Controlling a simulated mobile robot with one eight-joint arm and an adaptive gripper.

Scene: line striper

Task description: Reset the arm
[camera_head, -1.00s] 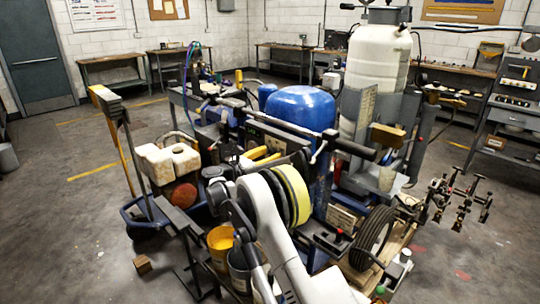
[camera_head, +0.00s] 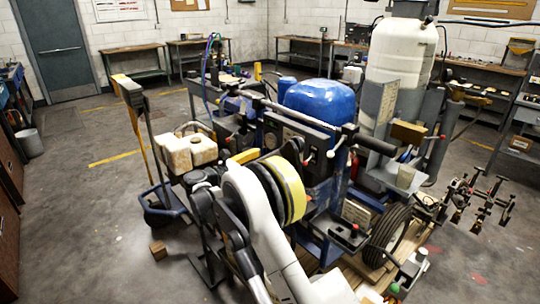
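My white arm (camera_head: 262,240) rises from the bottom centre of the head view, and its upper end is bent beside the striper. A dark arm section runs back down from the bend. My gripper cannot be made out in this view. The line striper stands close in front, with a blue tank (camera_head: 320,100), a tall white tank (camera_head: 400,55), a black-and-yellow reel (camera_head: 288,190) and a black wheel (camera_head: 388,236). My arm overlaps the reel and the lower left of the machine in the picture, and I cannot tell whether they touch.
A post with a yellow top (camera_head: 130,90) and a white block-shaped part (camera_head: 190,152) stand left of the arm. A small wooden block (camera_head: 158,250) lies on the floor. Cabinets (camera_head: 8,180) and a grey bin (camera_head: 30,143) line the left edge. The left floor is largely clear.

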